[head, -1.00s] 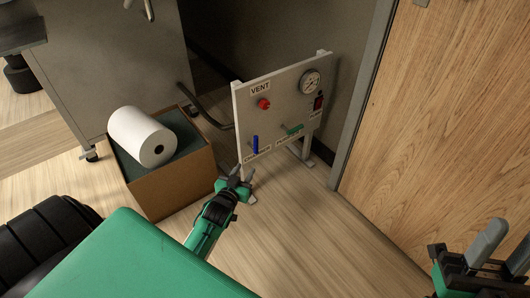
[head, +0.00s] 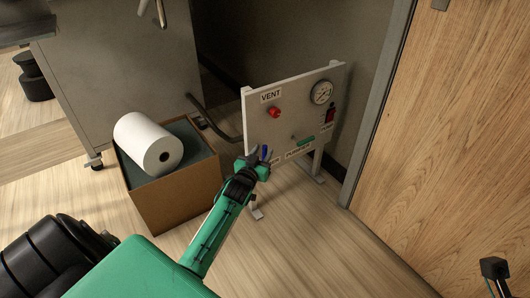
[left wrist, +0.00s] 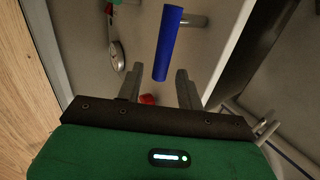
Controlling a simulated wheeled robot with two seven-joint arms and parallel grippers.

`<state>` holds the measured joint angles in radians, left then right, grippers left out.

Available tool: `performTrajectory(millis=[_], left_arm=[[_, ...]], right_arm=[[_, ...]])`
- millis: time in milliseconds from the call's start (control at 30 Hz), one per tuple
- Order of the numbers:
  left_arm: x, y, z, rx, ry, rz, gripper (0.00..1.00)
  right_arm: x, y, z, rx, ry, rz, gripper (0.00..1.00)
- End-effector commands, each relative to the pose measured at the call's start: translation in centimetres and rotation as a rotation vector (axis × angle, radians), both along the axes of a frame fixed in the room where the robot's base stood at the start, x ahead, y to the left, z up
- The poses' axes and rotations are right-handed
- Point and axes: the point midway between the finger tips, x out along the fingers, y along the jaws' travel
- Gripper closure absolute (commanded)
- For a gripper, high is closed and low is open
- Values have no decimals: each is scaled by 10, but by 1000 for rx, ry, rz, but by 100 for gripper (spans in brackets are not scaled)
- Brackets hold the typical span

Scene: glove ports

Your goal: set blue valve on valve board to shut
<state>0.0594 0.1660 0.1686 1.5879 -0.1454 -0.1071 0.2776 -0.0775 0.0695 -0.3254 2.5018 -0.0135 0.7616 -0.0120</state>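The white valve board (head: 298,112) stands on legs by the wall. Its blue valve handle (head: 265,152) is at the board's lower left, partly hidden by my left gripper (head: 256,163). In the left wrist view the blue handle (left wrist: 168,43) is a straight bar whose near end reaches between the tips of my left gripper (left wrist: 158,86). The fingers are open, with gaps on both sides of the handle. Only a black part of my right gripper (head: 495,268) shows at the lower right; its fingers are out of frame.
The board also carries a green handle (head: 306,141), a red knob (head: 274,112), a gauge (head: 321,92) and a red switch (head: 331,115). A cardboard box (head: 180,200) with a white roll (head: 148,143) stands left. A wooden door (head: 465,130) is right.

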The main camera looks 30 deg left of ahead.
Motion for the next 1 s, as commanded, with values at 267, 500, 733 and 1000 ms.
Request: performTrajectory(millis=[267, 500, 733, 1000], left_arm=[[25, 5, -1, -1, 1, 1, 63], [28, 6, 0, -1, 1, 0, 63], [28, 6, 0, -1, 1, 0, 86], [28, 6, 0, -1, 1, 0, 100]], right_arm=[[0, 6, 1, -3, -19, 19, 64], [1, 7, 5, -1, -23, 21, 64], [1, 6, 5, 4, -22, 21, 64], [1, 6, 4, 5, -21, 21, 64]])
